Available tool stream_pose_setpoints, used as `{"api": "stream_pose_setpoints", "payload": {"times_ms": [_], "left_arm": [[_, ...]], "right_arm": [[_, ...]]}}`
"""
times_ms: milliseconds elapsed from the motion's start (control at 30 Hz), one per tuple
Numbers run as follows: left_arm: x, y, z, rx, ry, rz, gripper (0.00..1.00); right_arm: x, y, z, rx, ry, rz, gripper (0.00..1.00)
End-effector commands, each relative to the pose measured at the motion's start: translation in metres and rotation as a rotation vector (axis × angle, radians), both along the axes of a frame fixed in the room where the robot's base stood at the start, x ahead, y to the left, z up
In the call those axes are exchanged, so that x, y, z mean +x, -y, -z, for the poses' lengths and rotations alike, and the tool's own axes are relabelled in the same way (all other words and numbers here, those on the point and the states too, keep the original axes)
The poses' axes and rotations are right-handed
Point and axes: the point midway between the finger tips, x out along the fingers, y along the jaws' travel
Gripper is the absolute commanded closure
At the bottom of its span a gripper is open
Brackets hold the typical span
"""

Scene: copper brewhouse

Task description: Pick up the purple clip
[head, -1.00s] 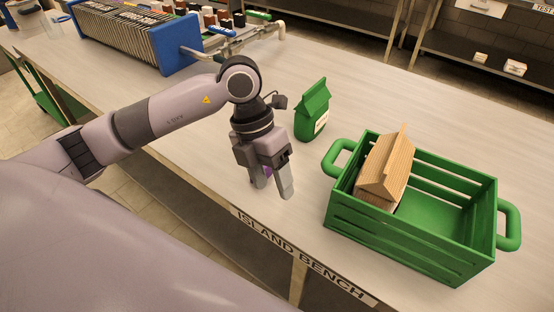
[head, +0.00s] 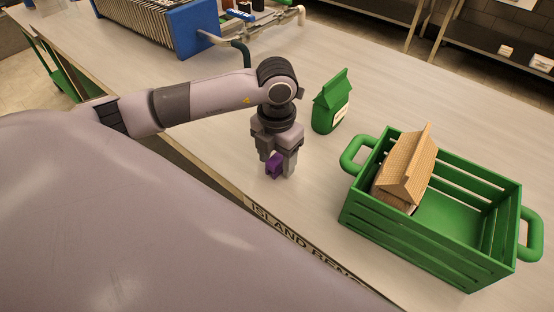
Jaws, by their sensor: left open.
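The purple clip (head: 274,165) shows in the head view at the fingers of my left gripper (head: 280,172), near the front edge of the bench. My left gripper points down over the bench top, and its jaws are open around or just behind the clip. The clip covers part of the fingers, so I cannot tell whether they touch it. My right gripper is not in view.
A green bag (head: 331,102) stands just behind my left gripper. A blue-ended plate unit (head: 190,30) is at the back left. The bench (head: 300,212) is clear around the gripper.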

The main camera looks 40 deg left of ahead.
Motion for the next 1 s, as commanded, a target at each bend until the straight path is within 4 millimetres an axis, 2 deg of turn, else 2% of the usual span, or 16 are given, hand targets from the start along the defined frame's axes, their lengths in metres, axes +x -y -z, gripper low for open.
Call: {"api": "stream_pose_setpoints", "payload": {"times_ms": [200,233,300,400,767,867,1000], "left_arm": [[0.000,0.000,0.002,0.000,0.000,0.001,0.42],[0.000,0.000,0.002,-0.001,0.000,0.001,0.45],[0.000,0.000,0.002,-0.001,0.000,0.001,0.68],[0.000,0.000,0.002,-0.001,0.000,0.001,0.96],[0.000,0.000,-0.001,-0.001,0.001,0.001,0.96],[0.000,0.000,-0.008,-0.001,0.001,0.001,0.96],[0.001,0.000,-0.026,-0.001,0.004,0.001,0.96]], "right_arm": [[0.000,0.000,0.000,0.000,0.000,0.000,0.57],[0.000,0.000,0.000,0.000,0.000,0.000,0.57],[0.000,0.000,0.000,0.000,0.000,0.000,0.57],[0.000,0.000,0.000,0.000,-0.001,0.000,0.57],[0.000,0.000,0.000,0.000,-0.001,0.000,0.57],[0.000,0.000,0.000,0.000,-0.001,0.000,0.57],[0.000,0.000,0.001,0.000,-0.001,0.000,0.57]]}}
